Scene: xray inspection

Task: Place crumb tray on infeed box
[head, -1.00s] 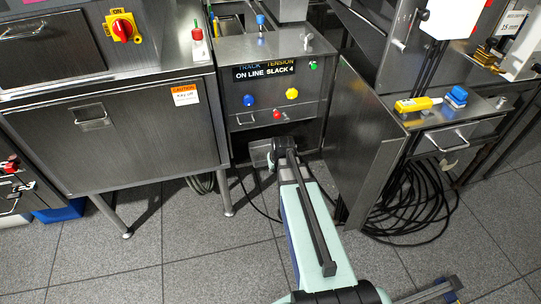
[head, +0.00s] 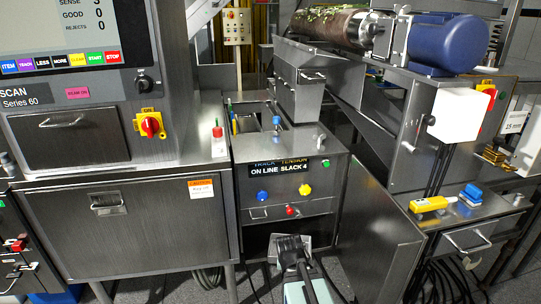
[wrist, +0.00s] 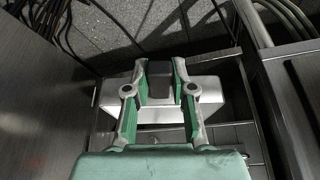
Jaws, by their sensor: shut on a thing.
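My gripper (head: 290,246) is low in front of the open lower bay of the infeed box (head: 330,208), the steel cabinet with the track tension label. In the wrist view my gripper (wrist: 159,82) is shut on the dark grip of a pale metal piece, which I take for the crumb tray (wrist: 207,94). The tray shows on both sides of the fingers, inside or at the mouth of a dark bay; I cannot tell which. In the head view only a bit of the tray (head: 274,246) shows beside the gripper. The box's flat top (head: 262,150) carries a few small knobs.
An open door panel (head: 378,235) stands right of the bay. A large steel cabinet (head: 130,238) is close on the left. A steel chute (head: 300,85) hangs above the box's rear. Black cables (head: 440,280) lie on the floor at right.

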